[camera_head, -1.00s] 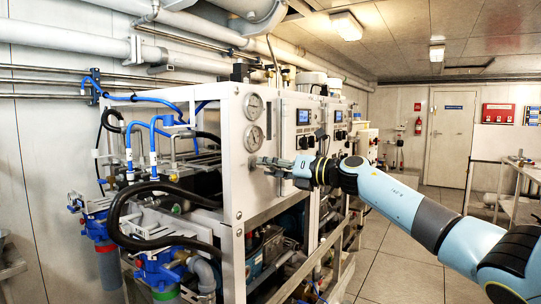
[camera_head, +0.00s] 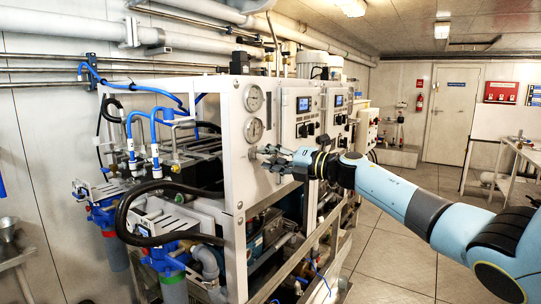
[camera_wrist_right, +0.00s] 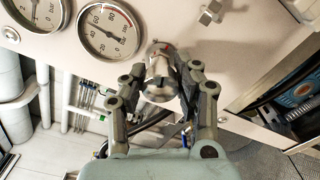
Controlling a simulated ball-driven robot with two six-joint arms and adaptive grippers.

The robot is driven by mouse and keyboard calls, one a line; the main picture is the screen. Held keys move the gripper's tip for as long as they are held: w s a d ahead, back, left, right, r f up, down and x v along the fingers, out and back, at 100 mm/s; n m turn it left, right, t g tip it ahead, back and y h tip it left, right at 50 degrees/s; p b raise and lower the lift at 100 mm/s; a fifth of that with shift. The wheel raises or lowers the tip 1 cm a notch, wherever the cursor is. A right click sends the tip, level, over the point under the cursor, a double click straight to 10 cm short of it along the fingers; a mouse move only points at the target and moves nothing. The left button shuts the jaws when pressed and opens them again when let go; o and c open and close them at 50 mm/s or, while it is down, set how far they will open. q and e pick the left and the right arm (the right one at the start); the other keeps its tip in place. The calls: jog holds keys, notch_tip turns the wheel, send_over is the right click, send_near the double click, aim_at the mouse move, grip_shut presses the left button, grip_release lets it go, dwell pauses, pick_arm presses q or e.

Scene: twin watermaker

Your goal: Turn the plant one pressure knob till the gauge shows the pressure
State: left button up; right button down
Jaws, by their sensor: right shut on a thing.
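The pressure knob (camera_wrist_right: 160,76), a small metallic round knob with a reddish mark at its base, sticks out from the white front panel of the plant (camera_head: 239,185). My right gripper (camera_head: 264,158) is at this panel just below the lower gauge. In the right wrist view the two fingers of my right gripper (camera_wrist_right: 166,84) are closed around the knob from both sides. The gauge beside the knob (camera_wrist_right: 110,28) has a white dial marked in bar; I cannot read its needle exactly. A second gauge (camera_wrist_right: 36,12) is partly cut off. My left gripper is not in view.
A blue-lit display (camera_head: 303,104) and small switches sit on the panel farther along. Black and blue hoses (camera_head: 150,190) fill the near left side of the frame. A metal bench (camera_head: 525,150) stands at the right, with open floor (camera_head: 390,250) between.

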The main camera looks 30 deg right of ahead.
dwell(0.3)
jog(key=c, duration=0.9)
grip_release()
jog(key=shift+d, duration=0.1)
jog(key=v, duration=1.2)
jog(key=shift+f, duration=0.1)
